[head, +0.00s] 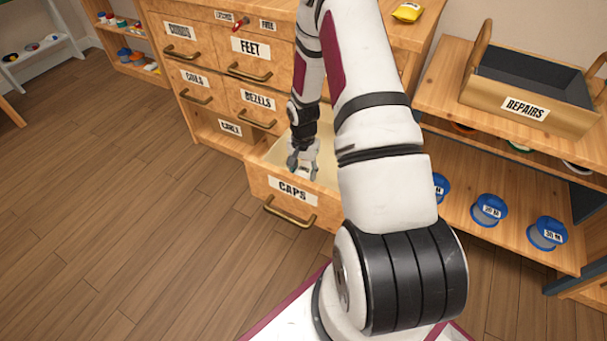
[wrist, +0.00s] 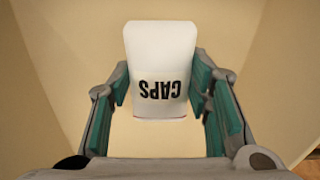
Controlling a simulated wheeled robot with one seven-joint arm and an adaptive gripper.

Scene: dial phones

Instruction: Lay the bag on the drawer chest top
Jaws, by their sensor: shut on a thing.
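The bag (wrist: 158,65) is a small white packet with the word CAPS, upside down in the wrist view. It is between the green-padded fingers of my gripper (wrist: 160,95), which is shut on it. In the head view my gripper (head: 302,168) reaches down into the open CAPS drawer (head: 290,193), just behind its front panel. Only a little of the white bag shows there. The drawer chest (head: 205,95) is wooden with labelled drawers. Its top (head: 278,12) is at the upper edge of the head view, and my arm hides part of it.
A yellow packet (head: 408,12) lies on the chest top at the right. A red-handled thing (head: 240,24) is at the chest's upper front. On the right, a shelf unit carries a REPAIRS tray (head: 525,100) and blue spools (head: 488,209). The wooden floor at left is clear.

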